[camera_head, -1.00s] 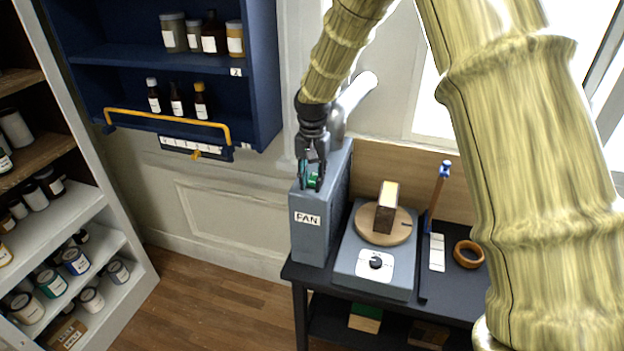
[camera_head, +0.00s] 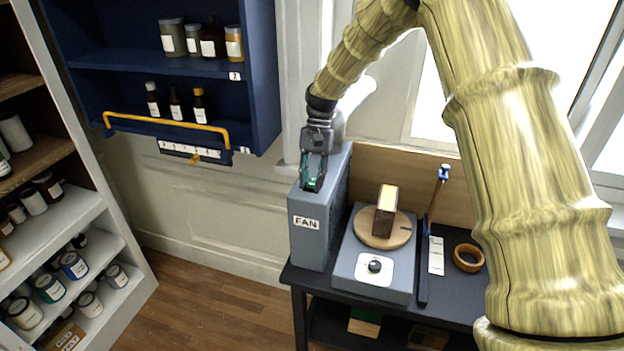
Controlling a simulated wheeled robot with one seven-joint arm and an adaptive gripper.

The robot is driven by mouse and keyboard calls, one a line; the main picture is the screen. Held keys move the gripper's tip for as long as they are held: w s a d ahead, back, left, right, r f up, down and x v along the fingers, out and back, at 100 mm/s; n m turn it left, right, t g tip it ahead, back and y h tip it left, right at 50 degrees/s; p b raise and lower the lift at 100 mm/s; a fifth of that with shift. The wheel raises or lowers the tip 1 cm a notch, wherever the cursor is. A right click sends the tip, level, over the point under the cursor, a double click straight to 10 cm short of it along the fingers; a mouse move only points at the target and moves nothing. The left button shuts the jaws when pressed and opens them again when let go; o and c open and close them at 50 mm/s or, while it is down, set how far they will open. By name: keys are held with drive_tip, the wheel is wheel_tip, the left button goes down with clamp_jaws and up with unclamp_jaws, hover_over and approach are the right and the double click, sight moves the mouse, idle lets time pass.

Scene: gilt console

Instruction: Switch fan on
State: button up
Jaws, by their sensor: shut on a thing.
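The fan (camera_head: 310,238) is a tall grey-blue box with a white FAN label on its front, standing at the left end of the black table. A pale duct rises behind it. My gripper (camera_head: 312,186) points down at the front part of the fan's top. Its fingers are close together around a small green part at the top of the fan, and they hide most of that part. I cannot make out the switch's position.
A blue wall cabinet (camera_head: 262,80) hangs at left.

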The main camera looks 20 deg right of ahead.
drive_tip(key=o, duration=1)
drive_tip(key=shift+r, duration=0.15)
drive_tip(key=v, duration=1.1)
drive_tip(key=shift+w+d+r, duration=0.15)
drive_tip(key=shift+d+r, duration=0.05)
drive_tip(key=shift+r, duration=0.15)
